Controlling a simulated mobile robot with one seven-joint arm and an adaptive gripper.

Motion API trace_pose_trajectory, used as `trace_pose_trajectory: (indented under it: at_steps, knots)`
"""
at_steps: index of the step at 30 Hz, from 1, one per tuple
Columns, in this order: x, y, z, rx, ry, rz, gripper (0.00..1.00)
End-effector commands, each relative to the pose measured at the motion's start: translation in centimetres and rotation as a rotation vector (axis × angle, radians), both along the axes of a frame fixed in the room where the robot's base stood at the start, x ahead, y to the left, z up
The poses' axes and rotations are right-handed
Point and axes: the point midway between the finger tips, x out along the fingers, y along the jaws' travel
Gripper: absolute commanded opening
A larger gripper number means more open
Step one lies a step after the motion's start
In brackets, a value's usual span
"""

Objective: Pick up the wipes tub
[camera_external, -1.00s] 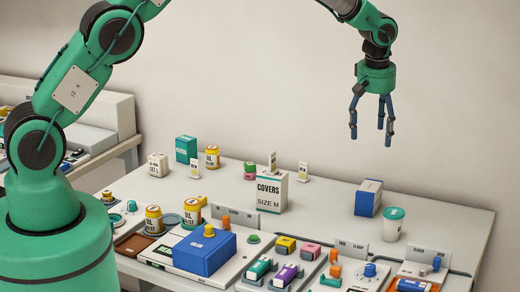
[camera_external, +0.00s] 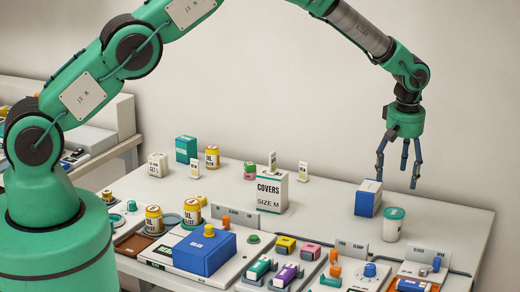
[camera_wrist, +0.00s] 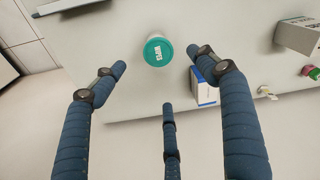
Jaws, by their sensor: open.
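The wipes tub (camera_external: 393,224) is a white cylinder with a green lid, standing upright on the table at the right in the external view. In the wrist view its round green lid (camera_wrist: 158,51), lettered WIPES, shows from above, ahead of and between the finger lines. My gripper (camera_external: 400,178) has three blue fingers, spread open and empty. The fingers also show in the wrist view (camera_wrist: 160,80).
A blue and white box (camera_external: 367,198) stands close left of the tub; in the wrist view it (camera_wrist: 204,88) lies beside the right finger. A sign plate (camera_external: 430,257) and control panels are in front. The COVERS box (camera_external: 270,197) is farther left. Bare table (camera_external: 455,215) lies right of the tub.

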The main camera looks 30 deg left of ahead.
Motion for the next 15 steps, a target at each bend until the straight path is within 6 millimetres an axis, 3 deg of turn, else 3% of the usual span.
trace_pose_trajectory:
  at_steps: [15]
  knots:
    - [0.6, 0.5, -6.5, 0.001, 0.002, 0.0, 0.73]
